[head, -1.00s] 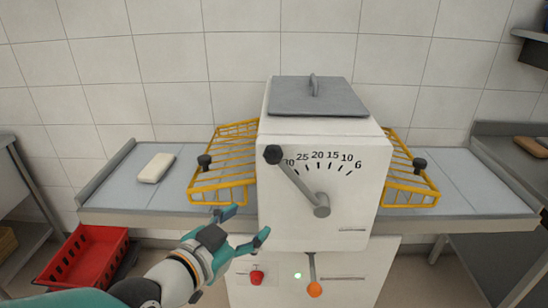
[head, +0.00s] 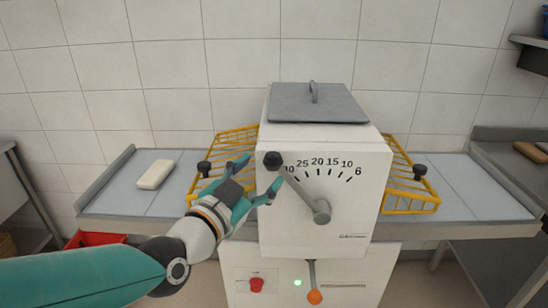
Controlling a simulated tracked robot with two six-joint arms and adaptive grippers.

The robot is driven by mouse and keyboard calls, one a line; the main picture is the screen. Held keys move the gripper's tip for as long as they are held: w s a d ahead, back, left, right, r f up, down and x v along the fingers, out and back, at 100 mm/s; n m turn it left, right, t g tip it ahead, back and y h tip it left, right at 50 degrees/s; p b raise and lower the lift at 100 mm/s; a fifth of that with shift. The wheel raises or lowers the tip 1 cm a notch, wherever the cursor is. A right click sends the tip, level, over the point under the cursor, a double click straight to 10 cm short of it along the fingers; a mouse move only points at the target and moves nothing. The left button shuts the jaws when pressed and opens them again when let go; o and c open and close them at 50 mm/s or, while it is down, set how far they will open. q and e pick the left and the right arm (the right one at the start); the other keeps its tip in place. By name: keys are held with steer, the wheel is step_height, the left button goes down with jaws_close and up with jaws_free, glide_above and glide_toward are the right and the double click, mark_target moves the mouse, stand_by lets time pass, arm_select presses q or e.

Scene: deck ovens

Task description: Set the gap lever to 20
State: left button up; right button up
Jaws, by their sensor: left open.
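The gap lever (head: 299,190) is a grey arm on the front of the white machine (head: 350,230). It runs from a pivot at the lower right up and left to a black knob (head: 273,160). The knob sits at the 30 end of the printed scale (head: 324,163), left of 25, and partly covers the 30. The scale reads 30, 25, 20, 15, 10, 6 from left to right. My left gripper (head: 260,174) is open, close to the knob on its left, with one finger just below it. I cannot tell whether it touches. My right gripper is not in view.
Yellow wire guards (head: 410,183) flank the machine over the grey side beds. A pale dough block (head: 156,174) lies on the left bed. Below the lever are a red button (head: 257,285) and a small lever with an orange knob (head: 315,297). A red crate (head: 95,239) is at lower left.

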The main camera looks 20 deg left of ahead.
mark_target(270, 165)
arm_select(q)
steer(key=w, duration=0.3)
steer(key=w+d+p, duration=0.1)
steer(key=w, duration=0.2)
steer(key=shift+w+d, duration=0.1)
steer(key=shift+w, duration=0.05)
jaws_close()
